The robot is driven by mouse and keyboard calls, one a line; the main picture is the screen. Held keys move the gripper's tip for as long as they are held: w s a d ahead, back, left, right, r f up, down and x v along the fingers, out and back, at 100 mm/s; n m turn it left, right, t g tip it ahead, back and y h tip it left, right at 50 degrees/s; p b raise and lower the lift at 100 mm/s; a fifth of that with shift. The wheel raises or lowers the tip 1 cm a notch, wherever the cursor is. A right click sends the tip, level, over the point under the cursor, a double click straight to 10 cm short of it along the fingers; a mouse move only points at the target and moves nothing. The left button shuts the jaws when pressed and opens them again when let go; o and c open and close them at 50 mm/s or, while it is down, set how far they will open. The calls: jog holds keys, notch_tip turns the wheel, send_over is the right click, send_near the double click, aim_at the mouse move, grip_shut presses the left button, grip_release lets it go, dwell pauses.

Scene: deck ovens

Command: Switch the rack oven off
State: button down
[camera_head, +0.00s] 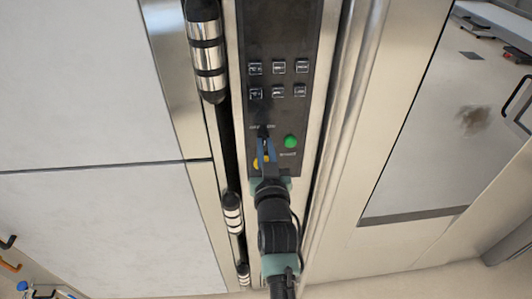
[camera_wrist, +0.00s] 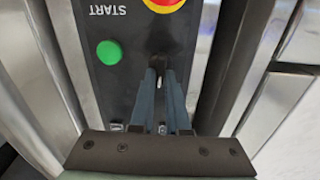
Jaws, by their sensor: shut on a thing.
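The rack oven's dark control panel (camera_head: 284,45) is a tall strip in the middle of the head view. My gripper (camera_head: 265,141) is at its lower part, its blue-grey fingers closed together on a small black switch knob (camera_head: 262,130). In the wrist view the fingertips (camera_wrist: 165,72) are shut on the knob, which is mostly hidden between them. A green START button (camera_head: 290,142) is right of my fingers; it also shows in the wrist view (camera_wrist: 109,52). A yellow and red stop button (camera_wrist: 165,4) shows at the top there, and is partly covered by my gripper in the head view.
Two rows of small labelled buttons (camera_head: 278,80) are higher on the panel. Black and metal hinge cylinders (camera_head: 207,60) run along its left, beside a pale door (camera_head: 90,90). A steel door with a glass window (camera_head: 440,120) is on the right.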

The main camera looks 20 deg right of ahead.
jog(key=n+b, duration=0.2)
jog(key=n, duration=0.1)
jog(key=shift+a+f+n, duration=0.1)
jog(key=shift+f+n, duration=0.05)
jog(key=shift+n, duration=0.15)
jog(key=shift+n+b, duration=0.75)
jog(key=shift+n, duration=0.65)
jog(key=shift+a, duration=0.1)
jog(key=c, duration=0.9)
grip_release()
jog(key=b+v, duration=0.2)
jog(key=v, duration=1.1)
jog(key=shift+b, duration=0.35)
jog(key=shift+w, duration=0.1)
